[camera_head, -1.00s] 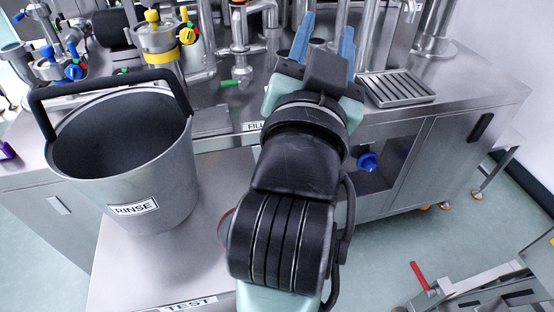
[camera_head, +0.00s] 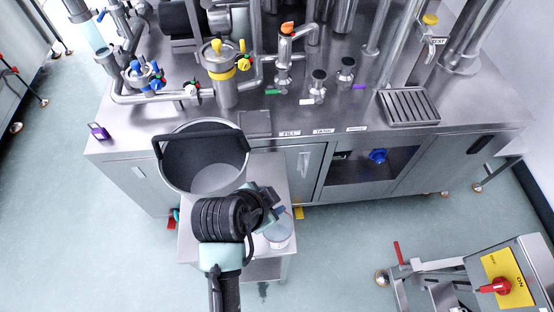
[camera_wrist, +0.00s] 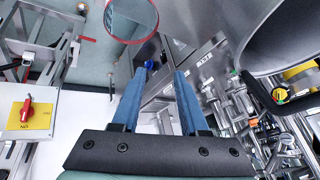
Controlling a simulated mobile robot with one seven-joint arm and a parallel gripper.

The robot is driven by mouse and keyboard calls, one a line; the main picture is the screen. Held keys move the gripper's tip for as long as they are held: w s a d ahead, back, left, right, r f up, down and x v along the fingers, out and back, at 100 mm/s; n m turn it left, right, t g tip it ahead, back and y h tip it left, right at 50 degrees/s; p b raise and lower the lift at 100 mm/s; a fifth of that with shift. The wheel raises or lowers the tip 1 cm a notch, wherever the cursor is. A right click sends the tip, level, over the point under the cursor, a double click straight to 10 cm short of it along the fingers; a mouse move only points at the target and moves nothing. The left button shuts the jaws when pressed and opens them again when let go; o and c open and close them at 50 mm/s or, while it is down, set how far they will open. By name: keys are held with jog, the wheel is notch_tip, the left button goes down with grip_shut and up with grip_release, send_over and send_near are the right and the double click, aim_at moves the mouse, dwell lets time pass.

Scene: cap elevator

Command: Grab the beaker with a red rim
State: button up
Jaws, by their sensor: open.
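The clear beaker (camera_head: 279,234) stands on the small steel table, just right of my gripper in the head view. In the wrist view its red rim (camera_wrist: 111,36) shows at the top edge, above and left of my fingers, with part of the beaker cut off. My gripper (camera_wrist: 160,72) is open, with two blue fingers apart and nothing between them. In the head view, my gripper (camera_head: 279,210) is close to the beaker's upper left side, and my wrist partly hides the fingers. I cannot tell whether they touch.
A grey bucket (camera_head: 217,180) with a black handle stands left of the beaker, close to my wrist. The steel machine bench (camera_head: 340,110) with pipes and valves lies behind. A cart with a yellow panel (camera_head: 508,278) is at lower right. Floor in front is clear.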

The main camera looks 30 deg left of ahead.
aim_at(284, 239)
jog(key=s+d+g+h+p, duration=0.25)
jog(key=s+p, duration=0.25)
jog(key=s, duration=0.3)
jog(key=shift+m+y, duration=0.25)
jog(key=shift+m, duration=0.15)
jog(key=x, duration=0.4)
jog(key=p+x, duration=0.1)
jog(key=x, duration=0.2)
jog(key=shift+w, duration=0.3)
jog(key=shift+p+x, duration=0.45)
jog(key=shift+x, duration=2.2)
jog(key=shift+a, duration=0.15)
grip_shut()
